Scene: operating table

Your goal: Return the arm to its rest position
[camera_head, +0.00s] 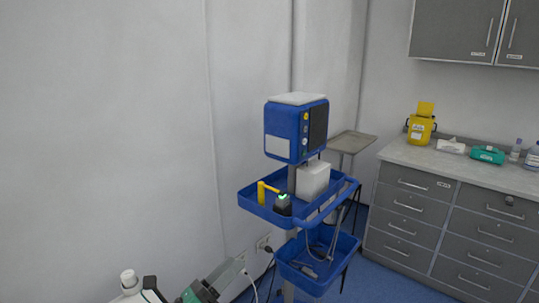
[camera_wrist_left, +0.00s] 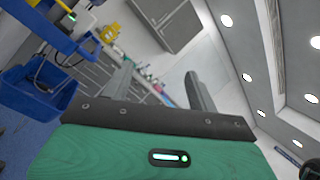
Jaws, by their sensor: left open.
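My left gripper (camera_head: 228,272) shows at the bottom left of the head view, with a green body and grey fingers. It is low, to the left of the blue trolley and apart from it. In the left wrist view its two grey fingers (camera_wrist_left: 158,76) stand wide apart, with nothing between them. The gripper is open and empty. A white part of my arm (camera_head: 130,285) shows at the bottom edge; the rest of the arm is cut off. My right gripper is not in view.
The blue trolley (camera_head: 257,207) carries a blue monitor (camera_head: 281,132), a white box (camera_head: 313,180), and a yellow-handled item (camera_head: 262,192). A lower blue basket (camera_head: 316,283) hangs beneath. A grey counter (camera_head: 450,165) with several containers stands right. The wall (camera_head: 110,130) is bare.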

